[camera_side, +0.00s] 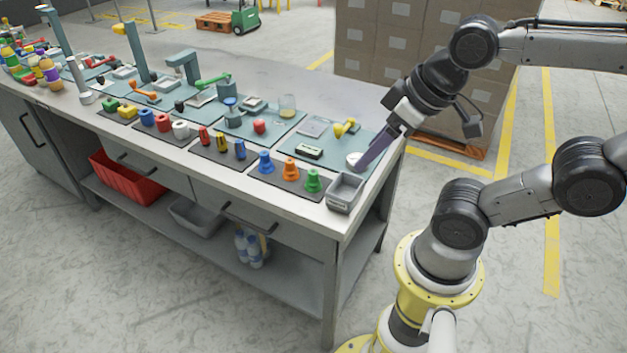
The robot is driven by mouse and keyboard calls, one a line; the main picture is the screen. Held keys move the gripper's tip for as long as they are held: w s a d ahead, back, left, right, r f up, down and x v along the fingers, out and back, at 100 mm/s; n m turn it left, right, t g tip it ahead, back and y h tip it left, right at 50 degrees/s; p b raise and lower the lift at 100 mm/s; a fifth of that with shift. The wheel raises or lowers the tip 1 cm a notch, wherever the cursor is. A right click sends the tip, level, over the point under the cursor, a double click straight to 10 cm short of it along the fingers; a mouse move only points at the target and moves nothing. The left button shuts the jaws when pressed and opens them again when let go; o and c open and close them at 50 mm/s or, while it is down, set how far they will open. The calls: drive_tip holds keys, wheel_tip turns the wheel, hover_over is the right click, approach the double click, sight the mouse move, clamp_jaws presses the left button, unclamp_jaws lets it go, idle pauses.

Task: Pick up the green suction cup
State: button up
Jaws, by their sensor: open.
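The green suction cup (313,181) stands upright on a dark mat at the right end of the bench. It is the rightmost of three cups, beside the orange suction cup (290,169) and the blue suction cup (266,162). My gripper (362,168) is up and to the right of the green cup, above the right end of the bench, apart from the cup. It is open, pointing down and to the left. Its fingers are seen almost edge on, and a round white piece (354,159) shows at their tips; I cannot tell whether they touch it.
A grey open bin (345,193) stands just right of the green cup at the bench corner. A black device (309,151) and a yellow part (346,127) lie behind. More coloured parts, such as the red block (163,122), fill the mats leftward. Stacked cartons (390,60) stand behind.

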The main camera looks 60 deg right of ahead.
drive_tip(key=n+g, duration=0.6)
drive_tip(key=n, duration=1.6)
hover_over(313, 171)
wheel_tip(313, 171, down, 6)
drive_tip(key=f, duration=0.7)
drive_tip(key=shift+s+d, duration=0.15)
drive_tip(key=shift+s, duration=0.15)
drive_tip(key=shift+w+f, duration=0.15)
drive_tip(key=shift+f, duration=1.45)
drive_tip(key=shift+w+f, duration=0.1)
drive_tip(key=shift+f, duration=1.45)
clamp_jaws()
